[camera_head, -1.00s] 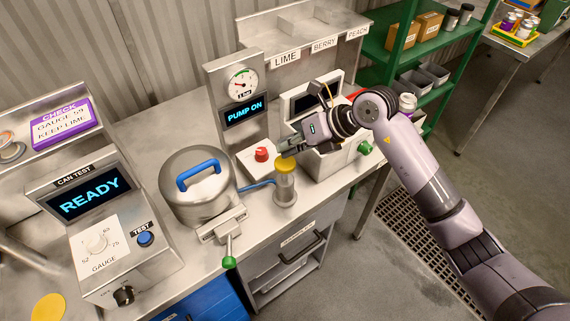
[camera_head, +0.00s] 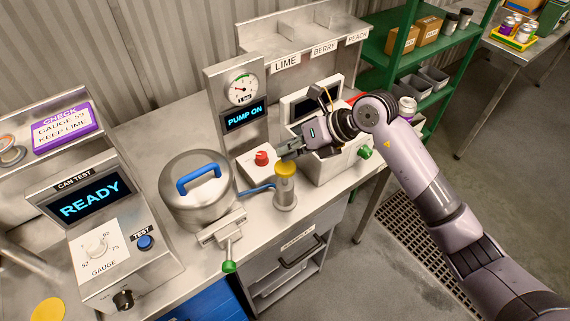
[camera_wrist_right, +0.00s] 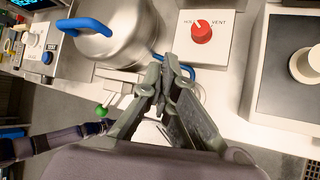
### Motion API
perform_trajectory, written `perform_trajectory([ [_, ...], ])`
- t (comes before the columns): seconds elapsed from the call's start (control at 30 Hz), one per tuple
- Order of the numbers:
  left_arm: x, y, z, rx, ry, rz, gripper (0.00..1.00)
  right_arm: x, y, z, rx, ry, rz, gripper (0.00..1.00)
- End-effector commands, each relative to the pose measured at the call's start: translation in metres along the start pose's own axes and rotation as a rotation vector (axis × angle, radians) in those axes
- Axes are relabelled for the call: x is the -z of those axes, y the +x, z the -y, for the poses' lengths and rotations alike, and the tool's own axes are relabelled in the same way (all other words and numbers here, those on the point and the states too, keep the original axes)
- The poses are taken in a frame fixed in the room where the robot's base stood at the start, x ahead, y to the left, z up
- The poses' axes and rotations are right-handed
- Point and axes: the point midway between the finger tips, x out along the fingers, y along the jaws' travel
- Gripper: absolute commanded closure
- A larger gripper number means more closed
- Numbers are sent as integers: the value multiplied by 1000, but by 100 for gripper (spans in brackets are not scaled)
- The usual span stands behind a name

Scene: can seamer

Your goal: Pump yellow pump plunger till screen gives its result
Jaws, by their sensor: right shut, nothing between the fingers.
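A blue hose links the pump to the pot. My right gripper (camera_head: 284,155) is shut and empty, with its fingertips right at the top of the yellow plunger; I cannot tell whether they touch. In the wrist view the shut fingers (camera_wrist_right: 168,68) hide the plunger. The screen (camera_head: 244,117) under the round gauge (camera_head: 241,88) reads "PUMP ON".
The steel pot (camera_head: 196,195) has a blue handle and a green-knobbed clamp lever (camera_head: 229,267). A red knob (camera_head: 261,158) on a white box sits just behind the pump. A can tester screen (camera_head: 90,200) reads "READY" at the left. A grey machine (camera_head: 333,165) stands right of the pump.

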Motion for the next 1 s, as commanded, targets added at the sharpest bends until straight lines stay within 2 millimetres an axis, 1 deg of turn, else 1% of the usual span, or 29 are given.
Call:
perform_trajectory([
  [0.27,0,0,0,0,0,0,100,0,0,0,0,0,0,100],
  [0.53,-1,8,0,0,0,0,100,5,6,5,1,-1,-1,100],
  [1.0,-1,8,0,1,0,0,100,5,7,5,0,0,0,100],
])
